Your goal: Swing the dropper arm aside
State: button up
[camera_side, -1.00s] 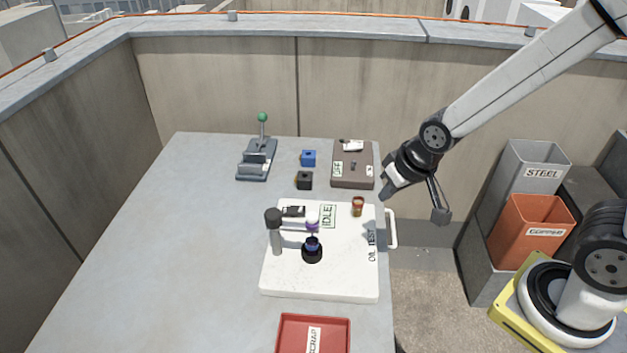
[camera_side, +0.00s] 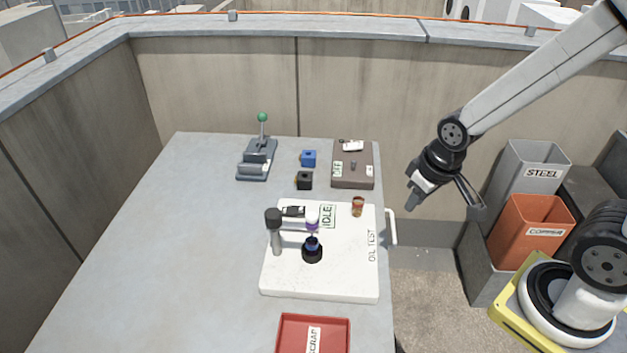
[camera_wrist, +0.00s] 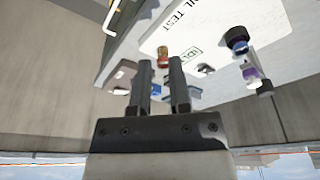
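The dropper arm (camera_side: 294,228) reaches from a dark-capped grey post (camera_side: 275,235) on the white OIL TEST board (camera_side: 345,277). Its purple and white dropper (camera_side: 312,226) hangs above a black round holder (camera_side: 312,254) with something blue on top. The dropper also shows in the wrist view (camera_wrist: 249,72). My gripper (camera_side: 413,203) is in the air off the table's right edge, clear of the board. In the wrist view its two fingers (camera_wrist: 162,68) stand apart with nothing visibly held between them.
A small amber vial (camera_side: 358,206) stands on the board's far right. Behind are a blue block (camera_side: 308,158), a black block (camera_side: 304,181), a brown box (camera_side: 352,179) and a green-knobbed lever press (camera_side: 257,160). A red SCRAP tray (camera_side: 282,346) is in front. The table's left is clear.

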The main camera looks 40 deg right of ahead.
jog(key=o, duration=0.7)
jog(key=shift+w+a+r, duration=0.1)
jog(key=shift+w+a, duration=0.15)
jog(key=shift+w, duration=0.2)
jog(key=w+a+r+n+g, duration=0.1)
jog(key=w+a+r+n, duration=0.1)
jog(key=w+a, duration=0.7)
jog(key=shift+w+r+n, duration=0.15)
jog(key=shift+w+n, duration=0.65)
jog(key=shift+w, duration=0.2)
jog(key=r+n+g, duration=0.1)
jog(key=n+g, duration=0.1)
jog(key=n, duration=0.1)
send_over(272, 213)
jog(key=shift+d+f, duration=0.1)
jog(key=shift+f, duration=3.75)
grip_shut()
